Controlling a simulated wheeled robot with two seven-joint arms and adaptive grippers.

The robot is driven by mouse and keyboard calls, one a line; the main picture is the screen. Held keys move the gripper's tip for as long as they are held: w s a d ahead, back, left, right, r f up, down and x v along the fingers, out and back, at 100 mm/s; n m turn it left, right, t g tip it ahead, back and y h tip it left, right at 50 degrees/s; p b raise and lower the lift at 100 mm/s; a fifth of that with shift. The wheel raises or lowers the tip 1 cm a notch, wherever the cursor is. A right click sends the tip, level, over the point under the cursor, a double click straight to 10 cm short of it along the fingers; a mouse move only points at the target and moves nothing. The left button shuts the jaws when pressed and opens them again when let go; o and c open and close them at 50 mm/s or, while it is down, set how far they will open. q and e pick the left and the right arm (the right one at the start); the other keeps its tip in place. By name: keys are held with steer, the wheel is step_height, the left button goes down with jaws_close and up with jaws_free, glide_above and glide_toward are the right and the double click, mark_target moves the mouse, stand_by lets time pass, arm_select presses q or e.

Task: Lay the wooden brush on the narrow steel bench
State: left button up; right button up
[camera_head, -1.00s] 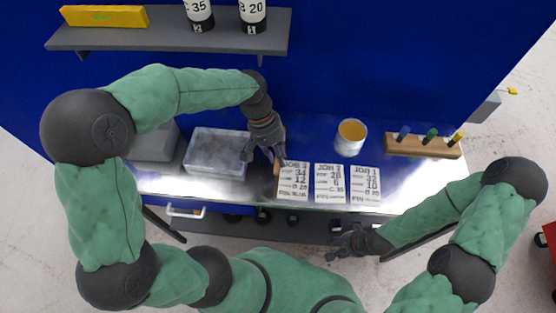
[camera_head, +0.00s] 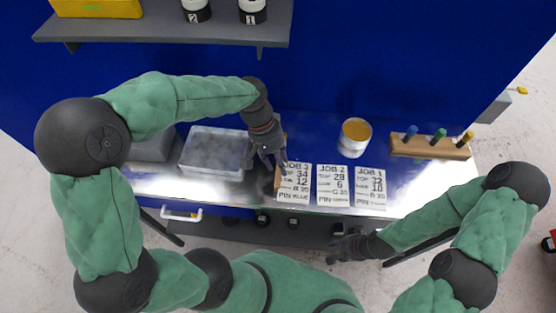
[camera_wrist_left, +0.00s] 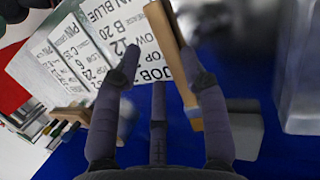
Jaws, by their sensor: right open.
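The wooden brush (camera_wrist_left: 172,45) is a long, light wooden bar in the left wrist view. It appears to lie on the steel bench (camera_head: 400,200), just left of the job 3 card, and part of it shows in the head view (camera_head: 277,180). My left gripper (camera_head: 268,164) is above it, fingers spread, and partly hides it. In the left wrist view the fingers (camera_wrist_left: 160,75) stand apart, with the brush passing beside the right-hand finger; I see no grip on it. My right gripper (camera_head: 345,248) is open and empty in front of the bench.
Three job cards (camera_head: 333,185) lie right of the brush. A grey translucent tub (camera_head: 212,153) stands to the left. A can (camera_head: 354,138) and a wooden block with coloured pegs (camera_head: 430,146) stand behind and right. A shelf (camera_head: 160,32) hangs above.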

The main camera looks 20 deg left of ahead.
arm_select(q)
steer(key=shift+r, duration=0.1)
steer(key=shift+a+r+p, duration=0.1)
steer(key=shift+r+p, duration=0.4)
steer(key=shift+p, duration=0.05)
steer(key=shift+a+r+p, duration=0.1)
steer(key=shift+r+p, duration=0.3)
steer(key=shift+p, duration=0.05)
steer(key=w+a, duration=0.1)
steer(key=a, duration=0.2)
steer(key=w+a+p, duration=0.1)
steer(key=a, duration=0.3)
steer(key=w+a, duration=0.1)
steer(key=a, duration=0.3)
steer(key=shift+w+a+f, duration=0.1)
steer(key=shift+f, duration=0.15)
steer(key=shift+a, duration=0.2)
